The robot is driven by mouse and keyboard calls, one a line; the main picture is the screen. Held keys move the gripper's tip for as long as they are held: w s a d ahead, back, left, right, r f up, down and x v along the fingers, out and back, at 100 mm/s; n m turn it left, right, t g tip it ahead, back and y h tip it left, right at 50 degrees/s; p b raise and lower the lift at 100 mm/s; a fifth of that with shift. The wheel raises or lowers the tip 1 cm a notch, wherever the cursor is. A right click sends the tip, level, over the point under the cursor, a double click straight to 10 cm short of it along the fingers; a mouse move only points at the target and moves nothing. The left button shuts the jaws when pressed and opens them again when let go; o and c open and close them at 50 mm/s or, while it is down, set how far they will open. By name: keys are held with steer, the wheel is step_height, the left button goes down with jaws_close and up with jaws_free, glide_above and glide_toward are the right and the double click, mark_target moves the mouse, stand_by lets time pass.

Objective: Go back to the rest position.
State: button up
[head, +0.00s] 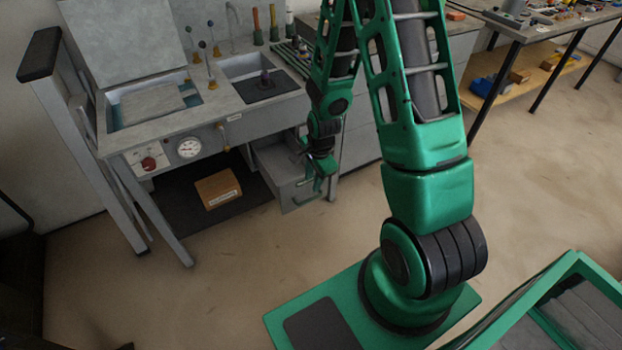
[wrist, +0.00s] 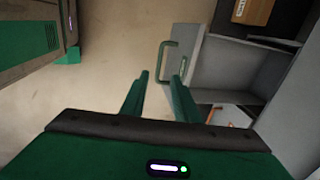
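My gripper (head: 322,180) hangs in front of the bench, beside an open grey drawer (head: 283,163). In the wrist view the two green fingers of my gripper (wrist: 160,90) stand apart with bare floor between them, so it is open and empty. The drawer (wrist: 192,55) shows there too, with its green handle (wrist: 163,62) just beyond the fingertips. I cannot tell from these views whether a finger touches the drawer or its handle.
A labelled wooden box (head: 218,188) sits on a dark mat under the bench (head: 160,135). Something orange and white lies in the open drawer (wrist: 230,115). A workbench with parts (head: 530,25) stands at the back right. The floor (head: 220,255) before the bench is clear.

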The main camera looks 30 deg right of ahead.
steer(key=s+d+r+n+g+h, duration=0.1)
steer(key=s+d+r+n, duration=0.25)
steer(key=r, duration=0.45)
steer(key=s+d+r+n, duration=0.2)
steer(key=s+d+r, duration=0.25)
steer(key=r, duration=0.45)
steer(key=s+r+n, duration=0.3)
steer(key=s+r, duration=0.3)
steer(key=s, duration=0.3)
steer(key=s+a+r+n+g+y, duration=0.1)
steer(key=s+r+n, duration=0.2)
steer(key=s+r, duration=0.3)
steer(key=s, duration=0.2)
steer(key=shift+s, duration=0.4)
steer(key=shift+r, duration=0.1)
steer(key=shift+w+f, duration=0.25)
steer(key=shift+w, duration=0.4)
